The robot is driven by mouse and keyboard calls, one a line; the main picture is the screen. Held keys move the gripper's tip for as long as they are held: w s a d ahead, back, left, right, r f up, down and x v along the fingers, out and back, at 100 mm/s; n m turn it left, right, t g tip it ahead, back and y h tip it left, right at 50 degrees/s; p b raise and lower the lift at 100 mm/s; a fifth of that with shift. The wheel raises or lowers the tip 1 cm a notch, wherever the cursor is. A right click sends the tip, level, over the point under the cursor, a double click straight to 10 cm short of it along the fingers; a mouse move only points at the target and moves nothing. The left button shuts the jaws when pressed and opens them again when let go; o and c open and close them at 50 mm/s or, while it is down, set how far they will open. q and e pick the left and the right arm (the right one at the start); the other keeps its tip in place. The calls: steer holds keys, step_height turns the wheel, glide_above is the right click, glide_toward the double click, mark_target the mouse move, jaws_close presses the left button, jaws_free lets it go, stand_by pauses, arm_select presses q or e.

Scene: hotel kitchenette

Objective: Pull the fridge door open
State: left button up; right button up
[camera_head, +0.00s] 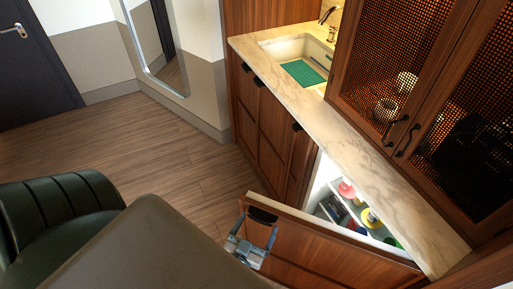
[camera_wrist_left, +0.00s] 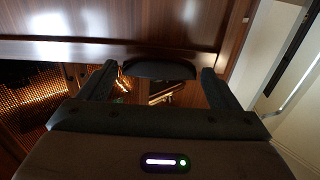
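The fridge door (camera_head: 310,245) is a wooden panel that stands partly open at the lower right of the head view. The lit white fridge interior (camera_head: 350,205) shows behind it. Its dark handle (camera_head: 263,214) is on the door's front near the top left corner, and it also shows in the left wrist view (camera_wrist_left: 160,70). My left gripper (camera_head: 257,230) is at the handle in front of the door. In the wrist view its two fingers stand apart, one on each side of the handle, with a small gap seen at each side. My right gripper is not in view.
A marble counter (camera_head: 375,185) with a sink (camera_head: 300,58) runs above the fridge. Wooden base cabinets (camera_head: 265,120) stand left of it, with mesh-door cabinets (camera_head: 420,100) on the right. A dark green chair (camera_head: 65,215) is at the left. Wooden floor (camera_head: 150,140) is clear between.

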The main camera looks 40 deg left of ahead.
arm_select(q)
steer(key=s+d+b, duration=0.2)
steer(key=s+b, duration=0.1)
steer(key=s, duration=0.7)
steer(key=shift+s+b, duration=0.3)
steer(key=shift+b, duration=0.05)
